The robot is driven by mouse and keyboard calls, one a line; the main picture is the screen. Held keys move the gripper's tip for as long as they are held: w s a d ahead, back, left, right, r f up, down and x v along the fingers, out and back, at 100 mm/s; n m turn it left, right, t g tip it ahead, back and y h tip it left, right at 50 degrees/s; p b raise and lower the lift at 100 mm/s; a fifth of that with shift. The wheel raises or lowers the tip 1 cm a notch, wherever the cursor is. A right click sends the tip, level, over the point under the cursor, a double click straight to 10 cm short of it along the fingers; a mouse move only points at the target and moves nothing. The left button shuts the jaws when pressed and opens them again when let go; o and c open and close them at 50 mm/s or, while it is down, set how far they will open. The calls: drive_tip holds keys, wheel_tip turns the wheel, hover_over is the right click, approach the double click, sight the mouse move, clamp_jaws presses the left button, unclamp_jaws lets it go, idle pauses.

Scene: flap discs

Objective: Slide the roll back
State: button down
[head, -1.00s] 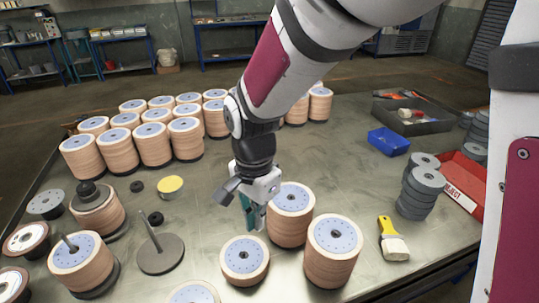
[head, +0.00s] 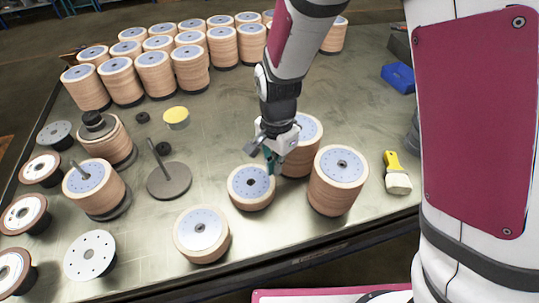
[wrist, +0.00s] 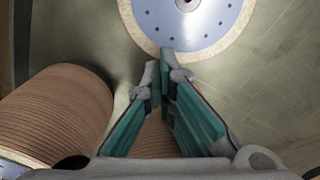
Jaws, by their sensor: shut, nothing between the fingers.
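My gripper (head: 271,168) is shut and empty, pointing down among a group of pale-blue-topped rolls. A short tan roll (head: 250,186) stands just in front of the fingertips. In the wrist view, its top disc (wrist: 195,20) is at the upper edge, and the fingertips (wrist: 163,62) overlap its near rim; contact is unclear. A taller roll (head: 305,135) stands behind the gripper, partly hidden by it. Another tall roll (head: 338,180) stands to the right. A further short roll (head: 202,234) stands nearer the table's front edge. The frames do not show which roll the task means.
Rows of tall rolls (head: 155,75) fill the back left. A bare round stand with a post (head: 169,181) and spindle-mounted rolls (head: 95,188) are left. A yellow-handled brush (head: 396,172) lies right, with a blue bin (head: 398,78) behind.

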idle(0.3)
drive_tip(key=w+d+b, duration=0.4)
drive_tip(key=w+d, duration=1.1)
drive_tip(key=d, duration=0.1)
drive_tip(key=shift+w, duration=0.35)
drive_tip(key=shift+s, duration=0.1)
